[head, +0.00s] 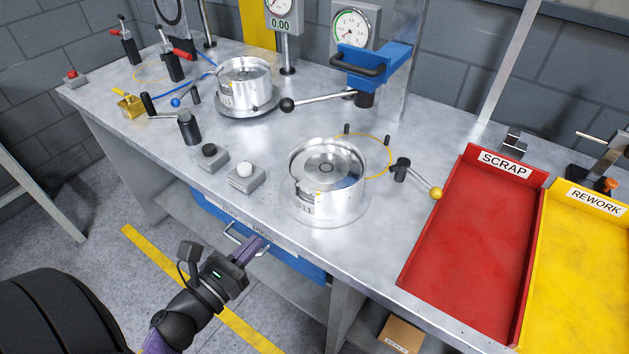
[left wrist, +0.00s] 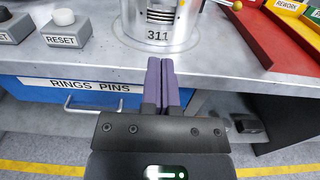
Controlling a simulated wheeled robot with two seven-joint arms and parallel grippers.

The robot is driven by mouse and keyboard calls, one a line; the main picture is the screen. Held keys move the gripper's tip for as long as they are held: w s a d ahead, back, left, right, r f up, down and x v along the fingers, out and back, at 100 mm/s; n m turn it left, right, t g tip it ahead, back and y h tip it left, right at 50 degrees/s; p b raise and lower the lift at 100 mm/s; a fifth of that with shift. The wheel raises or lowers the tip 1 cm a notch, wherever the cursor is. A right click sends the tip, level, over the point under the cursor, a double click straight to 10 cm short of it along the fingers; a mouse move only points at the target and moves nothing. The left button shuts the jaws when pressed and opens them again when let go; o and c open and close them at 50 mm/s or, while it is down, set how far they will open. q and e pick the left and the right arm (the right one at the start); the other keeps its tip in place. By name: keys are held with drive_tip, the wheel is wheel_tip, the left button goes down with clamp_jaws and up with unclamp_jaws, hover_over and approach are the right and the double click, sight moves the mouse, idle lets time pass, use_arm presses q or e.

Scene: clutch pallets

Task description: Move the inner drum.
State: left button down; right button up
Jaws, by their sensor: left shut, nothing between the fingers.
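Two silver metal drums stand on the grey workbench (head: 262,165). The front drum (head: 325,190) has an open top with a round part inside it. In the left wrist view this drum (left wrist: 157,35) bears the number 311. I cannot tell which one the task calls the inner drum. My left gripper (head: 262,244) is shut and empty, in front of the bench edge and below the front drum. Its purple fingers (left wrist: 160,70) lie together, apart from the drum. My right gripper is not in view.
A red SCRAP tray (head: 470,240) and a yellow REWORK tray (head: 580,265) lie at the right. A lever with a yellow knob (head: 418,180) stands beside the front drum. Two button boxes (head: 228,172) stand left of it. A blue drawer (head: 215,212) with a handle is under the bench top.

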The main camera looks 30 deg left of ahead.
sight(303, 191)
use_arm(q)
drive_tip(key=w, duration=0.8)
drive_tip(key=w+d, duration=0.1)
drive_tip(key=w, duration=0.4)
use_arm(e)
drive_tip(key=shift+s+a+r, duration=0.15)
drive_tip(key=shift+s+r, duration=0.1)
use_arm(q)
drive_tip(key=shift+w, duration=0.1)
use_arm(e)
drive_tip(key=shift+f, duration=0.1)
